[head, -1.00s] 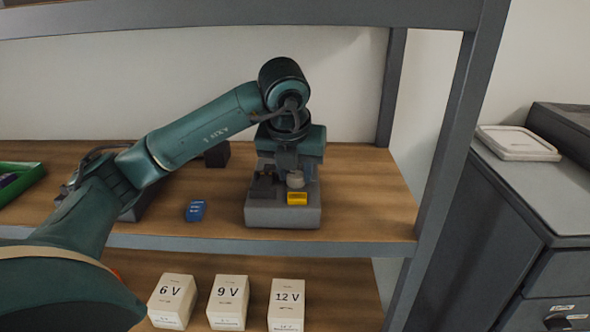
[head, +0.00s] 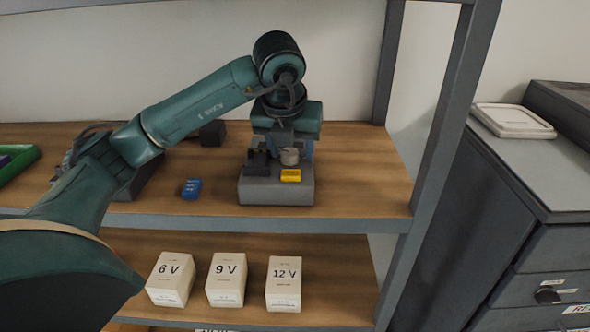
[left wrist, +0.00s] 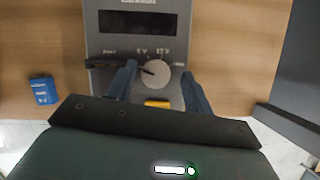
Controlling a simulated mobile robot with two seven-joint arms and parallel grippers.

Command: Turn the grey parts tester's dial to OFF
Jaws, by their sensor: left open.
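The grey parts tester (head: 277,192) stands on the upper wooden shelf. Its round light-grey dial (head: 290,156) also shows in the left wrist view (left wrist: 157,75), below a dark display. A dark pointer mark on the dial points left and slightly up. Of the printed labels around it, ones ending in V show above; the others are too small to read surely. My left gripper (left wrist: 159,69) is open, with one finger on each side of the dial and gaps visible. In the head view my left gripper (head: 281,150) is over the tester, partly hiding it. My right gripper is out of view.
A yellow block (head: 291,175) sits on the tester's front. A blue block (head: 191,188) lies to its left, a black block (head: 212,133) behind. A green tray (head: 18,166) is at far left. White boxes (head: 227,281) stand on the lower shelf. A shelf post (head: 440,150) is at right.

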